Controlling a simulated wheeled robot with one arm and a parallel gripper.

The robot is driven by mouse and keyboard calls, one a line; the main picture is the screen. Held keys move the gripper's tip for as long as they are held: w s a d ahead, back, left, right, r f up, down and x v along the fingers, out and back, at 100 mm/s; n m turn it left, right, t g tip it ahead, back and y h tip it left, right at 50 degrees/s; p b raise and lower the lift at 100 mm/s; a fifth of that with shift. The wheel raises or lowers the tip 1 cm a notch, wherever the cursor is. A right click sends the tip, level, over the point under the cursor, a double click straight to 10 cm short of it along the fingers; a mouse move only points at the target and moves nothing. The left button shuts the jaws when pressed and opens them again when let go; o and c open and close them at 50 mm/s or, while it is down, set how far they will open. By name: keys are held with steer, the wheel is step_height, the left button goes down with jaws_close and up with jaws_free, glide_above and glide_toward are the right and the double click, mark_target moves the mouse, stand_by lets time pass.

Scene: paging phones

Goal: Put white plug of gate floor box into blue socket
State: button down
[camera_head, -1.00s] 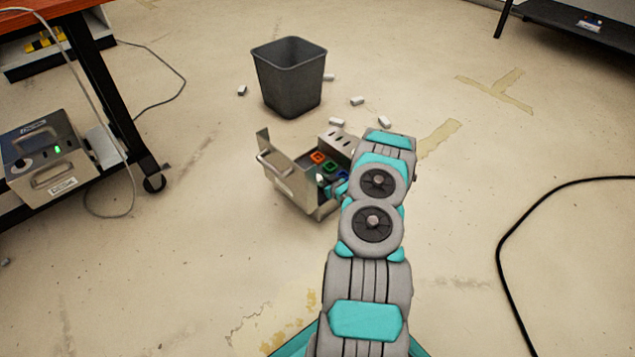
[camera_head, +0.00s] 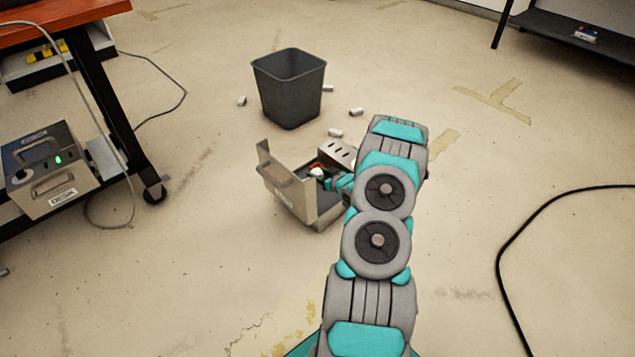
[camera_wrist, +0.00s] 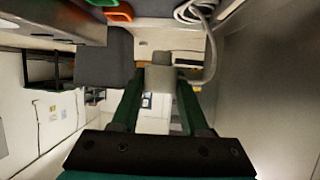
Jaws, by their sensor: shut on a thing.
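The floor box (camera_head: 290,192) stands open on the floor, its metal lid raised, in the middle of the head view. My gripper (camera_head: 333,183) reaches into the box opening from the right. It is shut on the white plug (camera_head: 316,171), which also shows pale grey between the fingertips in the wrist view (camera_wrist: 160,77). A pale cable (camera_wrist: 212,50) curves away beside the plug. An orange socket (camera_wrist: 120,13) and part of a green socket (camera_wrist: 103,2) show at the top of the wrist view, apart from the plug. I cannot make out the blue socket; my arm covers part of the box.
A dark waste bin (camera_head: 290,95) stands behind the box, with several small white pieces (camera_head: 336,132) on the floor around it. A metal device (camera_head: 47,170) sits on a shelf at the left. A black cable (camera_head: 505,255) lies at the right. Floor in front is clear.

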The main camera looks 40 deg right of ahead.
steer(key=shift+r, duration=0.8)
steer(key=shift+d, duration=0.1)
steer(key=shift+s+d+p, duration=0.2)
steer(key=shift+d+p, duration=0.15)
steer(key=shift+p, duration=0.05)
steer(key=s+d+p, duration=0.3)
steer(key=d, duration=0.6)
steer(key=shift+p, duration=0.4)
steer(key=shift+f, duration=0.3)
steer(key=shift+a+f+b, duration=0.1)
steer(key=shift+f+b, duration=1)
steer(key=shift+f, duration=3.1)
steer(key=shift+f, duration=0.35)
